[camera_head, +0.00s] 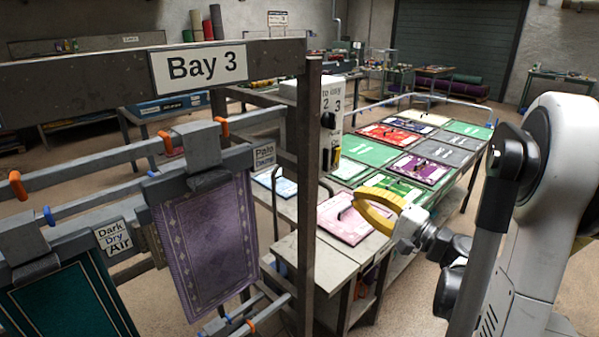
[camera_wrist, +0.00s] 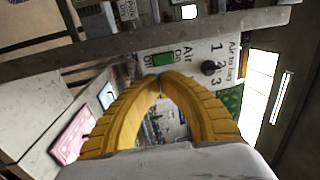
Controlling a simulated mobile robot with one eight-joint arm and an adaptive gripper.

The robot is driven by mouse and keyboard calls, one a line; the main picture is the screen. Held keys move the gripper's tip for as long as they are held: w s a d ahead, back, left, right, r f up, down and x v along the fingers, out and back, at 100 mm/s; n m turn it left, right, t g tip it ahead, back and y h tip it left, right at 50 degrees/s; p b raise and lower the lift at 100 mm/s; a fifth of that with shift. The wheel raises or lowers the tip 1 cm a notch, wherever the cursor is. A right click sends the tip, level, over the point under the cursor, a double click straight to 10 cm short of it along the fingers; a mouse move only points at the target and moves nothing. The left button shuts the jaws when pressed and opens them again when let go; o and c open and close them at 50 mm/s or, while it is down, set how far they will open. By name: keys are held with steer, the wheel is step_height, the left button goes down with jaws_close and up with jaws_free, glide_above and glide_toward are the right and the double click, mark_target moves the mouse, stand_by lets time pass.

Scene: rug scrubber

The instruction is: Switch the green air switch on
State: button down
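The green air switch (camera_wrist: 163,59) sits on a white panel (camera_wrist: 203,62) in the wrist view, beside "Air" and "On" lettering. Which way it is set I cannot tell. My gripper (camera_wrist: 161,77) has yellow fingers that arch together, tips meeting, with nothing between them. The tips appear just below the switch in the picture; whether they touch it I cannot tell. The switch is small and unclear there.
A black knob (camera_wrist: 208,67) marked 1, 2, 3 is beside the switch. A dark rack post (camera_head: 305,200) stands left of the panel. Rugs, including a purple one (camera_head: 205,240), hang under the Bay 3 sign (camera_head: 205,66). A table of colored mats (camera_head: 375,150) lies behind my gripper.

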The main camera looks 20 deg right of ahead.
steer(key=shift+s+d+r+t, duration=0.15)
steer(key=shift+s+d+t, duration=0.2)
steer(key=shift+d, duration=0.15)
steer(key=shift+w, duration=0.1)
steer(key=b+x, duration=0.3)
steer(key=x, duration=1.1)
